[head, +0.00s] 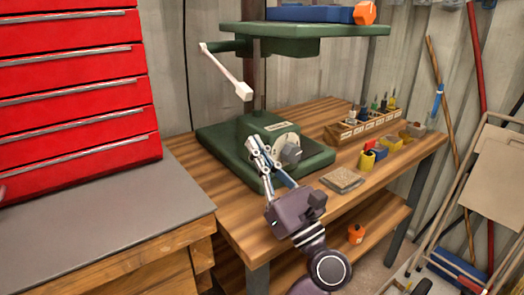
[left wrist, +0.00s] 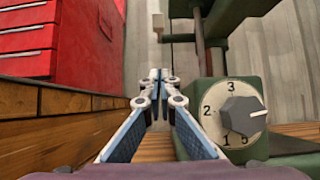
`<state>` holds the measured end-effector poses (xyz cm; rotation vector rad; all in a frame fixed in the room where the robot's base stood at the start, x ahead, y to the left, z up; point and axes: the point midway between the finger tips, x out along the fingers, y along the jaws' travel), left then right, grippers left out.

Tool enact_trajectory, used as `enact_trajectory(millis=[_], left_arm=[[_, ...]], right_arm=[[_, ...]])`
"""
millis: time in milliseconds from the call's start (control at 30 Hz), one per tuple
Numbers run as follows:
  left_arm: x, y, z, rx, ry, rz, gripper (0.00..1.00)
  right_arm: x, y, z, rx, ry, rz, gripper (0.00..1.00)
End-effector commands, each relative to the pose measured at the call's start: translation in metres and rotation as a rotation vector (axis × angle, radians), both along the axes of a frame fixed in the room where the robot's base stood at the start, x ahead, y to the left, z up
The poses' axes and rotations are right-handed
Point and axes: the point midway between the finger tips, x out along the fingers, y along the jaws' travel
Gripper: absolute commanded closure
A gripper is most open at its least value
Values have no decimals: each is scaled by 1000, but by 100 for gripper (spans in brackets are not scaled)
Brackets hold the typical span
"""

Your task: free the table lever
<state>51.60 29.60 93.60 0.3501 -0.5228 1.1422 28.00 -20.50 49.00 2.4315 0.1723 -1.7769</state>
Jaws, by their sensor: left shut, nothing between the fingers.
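A lever (head: 226,70) with a pale arm and a block-shaped end slants down to the right from a green stub under the machine's green table (head: 310,31). My right gripper is not in view.
A red drawer cabinet (head: 70,90) stands on a grey-topped bench at left. On the wooden workbench (head: 230,222), a tool rack (head: 365,126), small coloured blocks and a tan square pad (head: 342,180) lie right of the machine. Poles lean at far right.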

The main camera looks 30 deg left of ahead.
Motion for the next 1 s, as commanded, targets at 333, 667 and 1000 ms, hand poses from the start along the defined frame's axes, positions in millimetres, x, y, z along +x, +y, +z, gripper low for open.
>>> enact_trajectory(millis=[333, 667, 1000], left_arm=[[17, 41, 48, -1, -5, -3, 100], [13, 32, 71, 1, -1, -1, 100], [13, 32, 71, 1, -1, -1, 100]], right_arm=[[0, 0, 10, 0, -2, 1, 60], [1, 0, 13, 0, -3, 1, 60], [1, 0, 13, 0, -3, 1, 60]])
